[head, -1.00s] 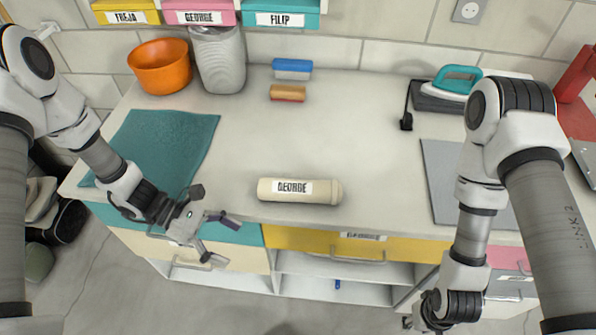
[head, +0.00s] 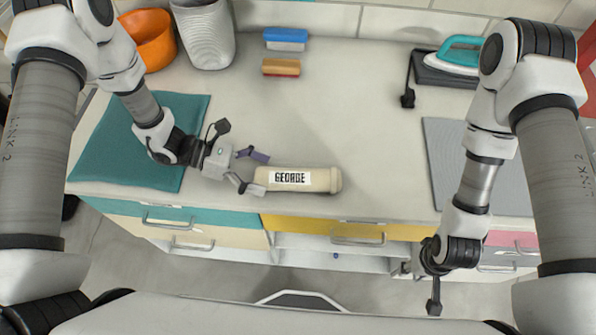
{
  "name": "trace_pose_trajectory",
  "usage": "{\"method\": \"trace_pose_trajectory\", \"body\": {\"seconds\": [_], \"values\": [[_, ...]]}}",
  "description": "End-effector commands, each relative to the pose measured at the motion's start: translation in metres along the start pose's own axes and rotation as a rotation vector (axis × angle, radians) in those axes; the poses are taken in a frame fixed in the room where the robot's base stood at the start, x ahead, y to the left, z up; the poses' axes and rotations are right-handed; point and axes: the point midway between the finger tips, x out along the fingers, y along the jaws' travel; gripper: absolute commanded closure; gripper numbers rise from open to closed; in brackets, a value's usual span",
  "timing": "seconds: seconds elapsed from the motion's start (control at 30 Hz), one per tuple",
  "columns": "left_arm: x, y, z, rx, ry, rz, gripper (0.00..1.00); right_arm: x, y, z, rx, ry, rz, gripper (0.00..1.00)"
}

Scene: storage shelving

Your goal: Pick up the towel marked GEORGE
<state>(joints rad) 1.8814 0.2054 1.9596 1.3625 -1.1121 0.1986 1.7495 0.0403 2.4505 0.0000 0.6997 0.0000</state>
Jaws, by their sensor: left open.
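The rolled cream towel marked GEORGE (head: 322,180) lies on the countertop near its front edge, its label facing up. My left gripper (head: 262,172) is open at the towel's left end, with its fingers apart on either side of that end. I cannot tell whether the fingers touch it. My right gripper (head: 432,285) hangs low in front of the drawers at the right, well away from the towel. Its fingers are too small and hidden to tell whether they are open.
A teal cloth (head: 140,150) lies at the left. An orange bowl (head: 150,42) and a ribbed grey bin (head: 205,35) stand behind it. Blue (head: 286,39) and orange (head: 281,67) brushes lie at the back. An iron (head: 455,58) sits back right. The counter's middle is clear.

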Motion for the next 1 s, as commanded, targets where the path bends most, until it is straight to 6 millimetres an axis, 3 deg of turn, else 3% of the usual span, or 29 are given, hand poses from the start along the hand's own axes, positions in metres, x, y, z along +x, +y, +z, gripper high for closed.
{"method": "trace_pose_trajectory", "body": {"seconds": [0.03, 0.13, 0.33, 0.37, 0.57, 1.0], "values": [[0.009, -0.002, 0.003, 0.0, 0.004, -0.005, 0.08, -0.009, 0.0, -0.001, 0.0, 0.001, 0.0, 0.6], [0.021, -0.001, 0.002, -0.001, 0.002, -0.002, 0.08, -0.011, 0.0, -0.001, 0.0, 0.002, 0.0, 0.6], [0.024, 0.0, 0.0, 0.001, 0.0, 0.001, 0.08, -0.01, 0.0, -0.001, 0.0, 0.001, 0.0, 0.6], [0.024, 0.0, 0.0, 0.001, 0.0, 0.001, 0.12, -0.01, 0.0, 0.0, 0.0, 0.001, 0.0, 0.6], [0.024, 0.0, 0.0, 0.0, 0.001, 0.0, 0.82, -0.01, 0.0, 0.0, 0.0, 0.001, 0.0, 0.6], [0.022, 0.0, 0.004, 0.001, 0.001, 0.002, 0.82, -0.006, 0.0, -0.001, 0.0, 0.001, 0.0, 0.6]]}}
